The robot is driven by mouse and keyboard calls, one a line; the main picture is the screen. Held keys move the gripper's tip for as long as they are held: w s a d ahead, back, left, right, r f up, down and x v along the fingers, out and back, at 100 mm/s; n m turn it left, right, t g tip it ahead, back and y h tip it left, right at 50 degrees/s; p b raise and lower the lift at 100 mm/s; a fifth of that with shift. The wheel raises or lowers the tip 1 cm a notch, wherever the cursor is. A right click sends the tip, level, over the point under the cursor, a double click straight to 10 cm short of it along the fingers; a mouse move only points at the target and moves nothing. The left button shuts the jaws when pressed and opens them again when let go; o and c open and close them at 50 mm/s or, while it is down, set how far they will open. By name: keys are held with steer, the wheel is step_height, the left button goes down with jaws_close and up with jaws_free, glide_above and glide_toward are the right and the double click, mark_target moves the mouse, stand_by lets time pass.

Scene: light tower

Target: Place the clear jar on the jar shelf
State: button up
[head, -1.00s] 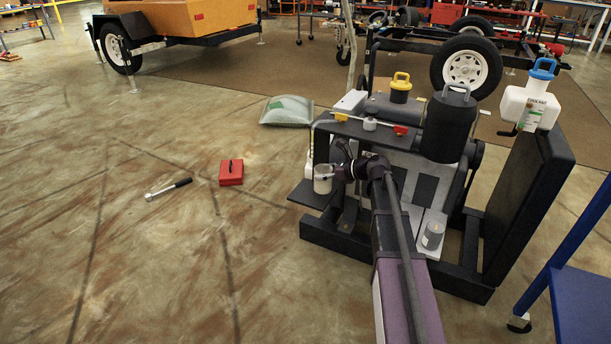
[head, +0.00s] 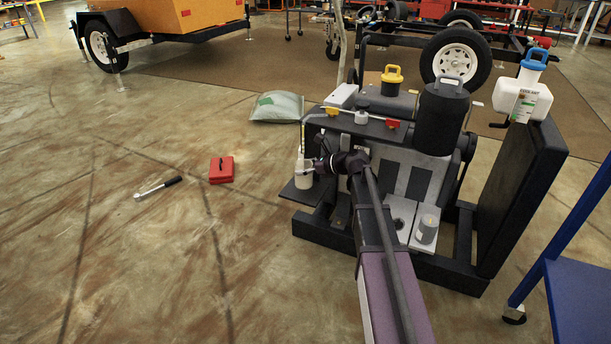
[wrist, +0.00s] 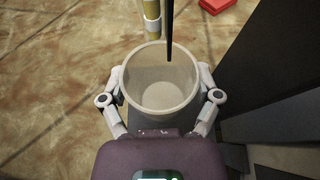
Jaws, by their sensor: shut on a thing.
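The clear jar (head: 303,178) is held upright at the left side of the dark machine. In the wrist view its round open mouth and pale inside show, and the jar (wrist: 160,94) looks empty. My gripper (head: 314,167) is shut around the jar from the right; in the wrist view the fingers of my gripper (wrist: 161,92) press its two sides. The jar shelf (head: 296,194), a thin dark plate, shows under the jar. I cannot tell whether the jar's base touches it. The shelf's far part is hidden behind the jar.
A thin tube (head: 301,138) hangs down from the machine's top to the jar's mouth. In the wrist view a black rod (wrist: 170,35) overlaps the mouth, and a yellow-banded tube (wrist: 152,22) stands at the far rim. A red box (head: 221,170) and a ratchet (head: 158,188) lie on open floor.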

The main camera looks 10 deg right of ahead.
steer(key=shift+a+f+b, duration=0.1)
steer(key=shift+f+b, duration=0.75)
steer(key=shift+f, duration=0.35)
steer(key=o, duration=0.9)
steer(key=shift+o, duration=0.2)
steer(key=p+v, duration=0.4)
steer(key=v, duration=0.8)
steer(key=shift+p, duration=0.35)
